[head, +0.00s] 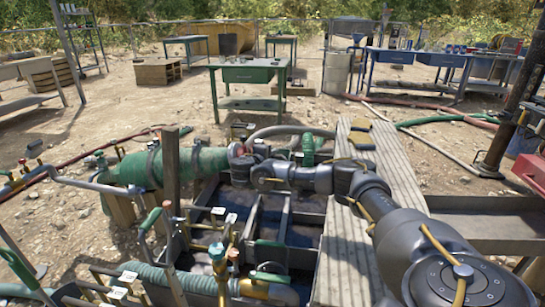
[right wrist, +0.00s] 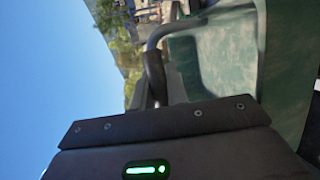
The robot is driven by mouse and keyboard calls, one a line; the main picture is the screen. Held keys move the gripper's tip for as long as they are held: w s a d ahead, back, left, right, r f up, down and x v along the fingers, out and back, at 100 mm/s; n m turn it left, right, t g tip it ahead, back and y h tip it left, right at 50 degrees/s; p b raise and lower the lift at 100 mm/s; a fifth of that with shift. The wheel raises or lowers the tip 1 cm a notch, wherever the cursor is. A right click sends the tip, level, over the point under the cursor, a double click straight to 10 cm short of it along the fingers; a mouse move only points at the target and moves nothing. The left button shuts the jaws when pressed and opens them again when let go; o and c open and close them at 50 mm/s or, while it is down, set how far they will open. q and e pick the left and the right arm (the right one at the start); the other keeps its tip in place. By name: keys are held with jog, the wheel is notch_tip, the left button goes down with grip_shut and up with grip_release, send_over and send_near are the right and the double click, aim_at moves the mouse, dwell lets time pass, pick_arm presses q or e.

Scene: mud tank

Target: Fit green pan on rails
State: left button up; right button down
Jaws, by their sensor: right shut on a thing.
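My right arm reaches in from the lower right, and my right gripper (head: 240,157) is at the right end of a large rounded green body, which I take for the green pan (head: 205,162). In the right wrist view a big, worn green surface (right wrist: 225,55) fills the right side, close to the gripper's dark body. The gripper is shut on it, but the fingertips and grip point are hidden. Dark rails (head: 284,217) run across the tank below and right of the green body. The green body appears to be above the rails' left side. My left gripper is not in view.
A pale plank walkway (head: 345,250) lies right of the tank, under my arm. A wooden post (head: 171,165) stands before the green body. Valves and levers (head: 218,255) crowd the front. A green table (head: 248,75) stands behind on open dirt.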

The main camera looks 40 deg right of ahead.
jog(key=shift+s+a+r, duration=0.1)
jog(key=shift+r, duration=0.05)
dwell(0.3)
jog(key=shift+f+b, duration=2.05)
jog(key=shift+f, duration=2.05)
jog(key=shift+f, duration=0.1)
jog(key=shift+f+b, duration=0.55)
jog(key=shift+f, duration=0.25)
jog(key=shift+f+b, duration=1.3)
jog(key=shift+f, duration=1.25)
jog(key=shift+f, duration=0.2)
